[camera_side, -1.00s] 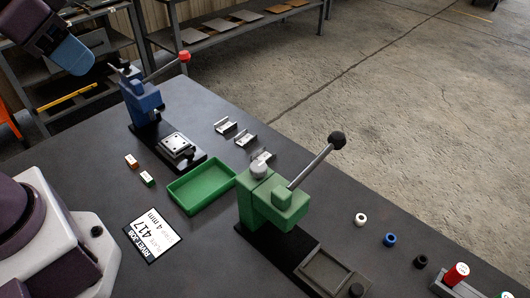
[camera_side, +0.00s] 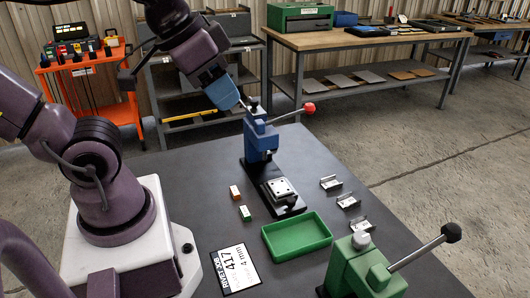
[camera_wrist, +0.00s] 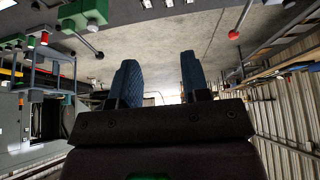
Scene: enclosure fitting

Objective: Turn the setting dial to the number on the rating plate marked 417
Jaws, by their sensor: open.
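The rating plate (camera_side: 234,268) is a white card with a dark border, lying flat on the table in the side view; it reads 417 and 4 mm. A pale round knob (camera_side: 361,240) sits on top of the green press (camera_side: 365,272); I cannot tell whether it is the setting dial. A dark knob (camera_side: 253,103) tops the blue press (camera_side: 260,135). No numbers show on either knob. My gripper (camera_side: 228,95) is in the air close to the blue press's top in the side view. In the wrist view its two blue fingers (camera_wrist: 158,82) stand apart with nothing between them.
A green tray (camera_side: 297,255) lies between the presses. The red-ended lever (camera_side: 308,108) and black-ended lever (camera_side: 451,233) stick up. Table space left of the blocks is clear.

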